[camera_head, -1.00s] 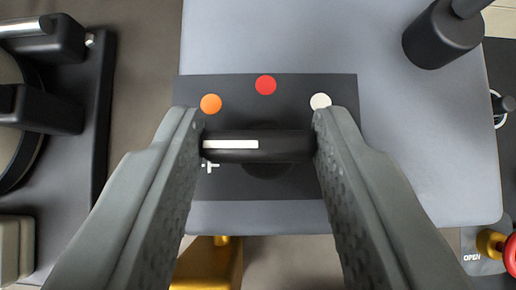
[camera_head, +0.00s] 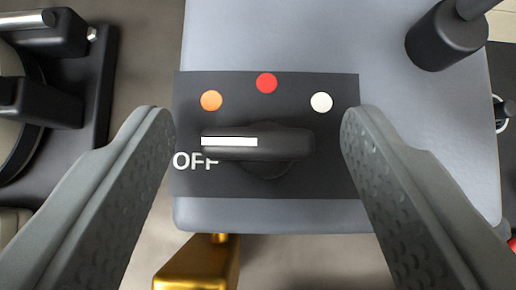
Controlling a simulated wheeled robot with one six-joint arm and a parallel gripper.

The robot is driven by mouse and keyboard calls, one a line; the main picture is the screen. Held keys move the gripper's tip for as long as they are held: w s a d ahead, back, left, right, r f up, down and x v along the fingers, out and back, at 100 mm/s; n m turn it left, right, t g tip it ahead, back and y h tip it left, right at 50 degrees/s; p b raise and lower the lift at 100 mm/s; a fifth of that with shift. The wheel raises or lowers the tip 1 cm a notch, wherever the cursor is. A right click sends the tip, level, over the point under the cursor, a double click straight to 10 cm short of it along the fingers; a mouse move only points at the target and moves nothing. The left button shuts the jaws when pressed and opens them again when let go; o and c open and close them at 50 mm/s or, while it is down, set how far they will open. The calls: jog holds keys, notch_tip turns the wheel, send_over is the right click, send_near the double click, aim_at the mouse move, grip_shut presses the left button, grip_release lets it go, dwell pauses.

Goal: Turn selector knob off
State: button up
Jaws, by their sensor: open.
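The selector knob (camera_head: 275,145) is a black bar handle on a dark square plate (camera_head: 320,182). It lies crosswise, and its white pointer stripe points left, at the level just above the white OFF label. Orange, red and white dots are on the plate above the knob. My gripper (camera_head: 257,125) is open, with one grey finger on each side of the knob. Both fingertips are apart from the knob, near the plate's left and right edges.
The plate is on a grey-blue panel (camera_head: 420,150). A black cylinder (camera_head: 440,38) stands at the upper right. A gold part (camera_head: 200,265) is below the panel, and dark equipment (camera_head: 50,85) is at the left.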

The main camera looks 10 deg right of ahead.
jog(key=v, duration=1.7)
jog(key=shift+r, duration=0.2)
jog(key=shift+s, duration=0.15)
jog(key=s+a+t+h, duration=0.1)
jog(key=s+a+t, duration=0.2)
jog(key=a, duration=1.8)
jog(key=s+a+f+n+t+y, duration=0.2)
jog(key=s+a+f+t+y, duration=0.1)
jog(key=s+a, duration=0.8)
jog(key=shift+a+f+n+t, duration=0.3)
jog(key=shift+a+f+t, duration=0.4)
jog(key=shift+a+t, duration=1)
jog(key=shift+s+a+g, duration=0.1)
jog(key=shift+a+g, duration=0.3)
